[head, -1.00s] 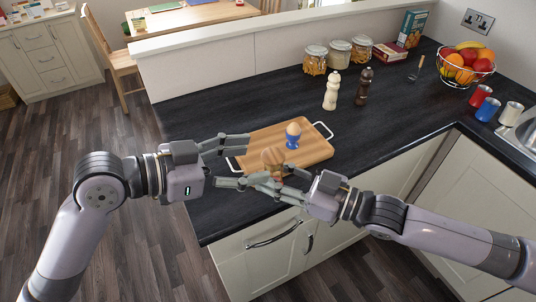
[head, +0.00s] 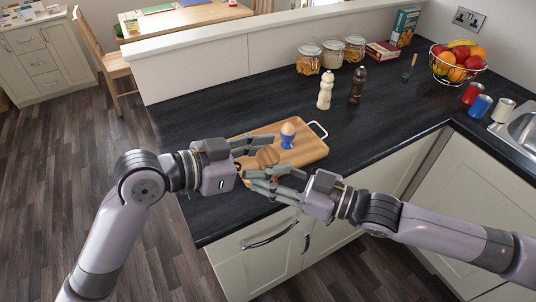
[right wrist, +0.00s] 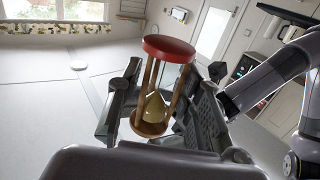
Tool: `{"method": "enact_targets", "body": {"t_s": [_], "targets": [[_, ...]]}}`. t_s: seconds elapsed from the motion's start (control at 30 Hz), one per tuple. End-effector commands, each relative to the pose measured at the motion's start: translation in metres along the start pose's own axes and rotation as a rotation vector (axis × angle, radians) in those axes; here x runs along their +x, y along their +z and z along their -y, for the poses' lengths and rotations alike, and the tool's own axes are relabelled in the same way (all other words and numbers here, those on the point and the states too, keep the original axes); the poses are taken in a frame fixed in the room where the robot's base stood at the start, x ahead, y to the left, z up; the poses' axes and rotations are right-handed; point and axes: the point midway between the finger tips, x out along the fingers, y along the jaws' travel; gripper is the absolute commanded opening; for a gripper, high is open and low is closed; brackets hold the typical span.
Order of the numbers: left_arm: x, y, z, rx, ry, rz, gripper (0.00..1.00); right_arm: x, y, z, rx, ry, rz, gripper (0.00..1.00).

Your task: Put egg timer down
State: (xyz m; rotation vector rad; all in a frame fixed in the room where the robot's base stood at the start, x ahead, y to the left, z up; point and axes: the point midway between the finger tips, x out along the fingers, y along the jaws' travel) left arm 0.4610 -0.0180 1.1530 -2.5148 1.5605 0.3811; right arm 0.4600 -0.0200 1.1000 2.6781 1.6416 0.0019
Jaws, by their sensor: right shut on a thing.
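The egg timer is an hourglass with wooden posts, pale sand, and one red and one wooden end. Its wooden end (head: 267,156) faces up in the head view. In the right wrist view the timer (right wrist: 158,88) stands between the fingers, red end at the picture's top. My right gripper (head: 262,183) is shut on it, over the front left of the chopping board; fingers hide its lower part in the head view. My right gripper (right wrist: 160,105) fills the wrist view's lower middle. My left gripper (head: 262,160) is open, its fingers just left of the timer, close to the right gripper's fingers.
The wooden chopping board (head: 311,151) bears an egg in a blue cup (head: 287,141). Behind stand a white mill (head: 325,90), a dark mill (head: 357,86) and jars (head: 331,55). A fruit basket (head: 458,78) and cups (head: 480,107) are right. Dark worktop (head: 390,120) is free between.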

Motion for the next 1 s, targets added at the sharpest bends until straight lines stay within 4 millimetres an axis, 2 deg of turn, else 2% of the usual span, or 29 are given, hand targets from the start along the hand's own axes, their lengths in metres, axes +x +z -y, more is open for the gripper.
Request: {"method": "enact_targets", "body": {"t_s": [0.07,0.57,0.6,0.9,1.0], "targets": [[-0.0001,0.0,0.0,0.0,0.0,0.0,0.4,0.0001,-0.0004,0.0001,0.0,0.0,-0.001,0.04],[-0.0001,0.0001,-0.0004,0.0,0.001,0.0,0.06,0.0001,-0.0004,-0.0001,0.0,0.0,-0.001,0.04],[-0.0002,-0.0002,-0.0004,0.0,0.001,-0.001,0.06,0.0001,-0.0004,-0.0001,0.0,0.0,-0.001,0.35],[-0.0002,-0.0003,-0.0002,0.0,0.0,-0.001,0.06,0.0001,-0.0002,-0.0001,0.0,0.0,0.0,0.55],[-0.0002,-0.0002,-0.0001,0.0,0.0,-0.001,0.06,0.0,-0.0002,0.0,0.0,0.0,0.0,0.57]]}}
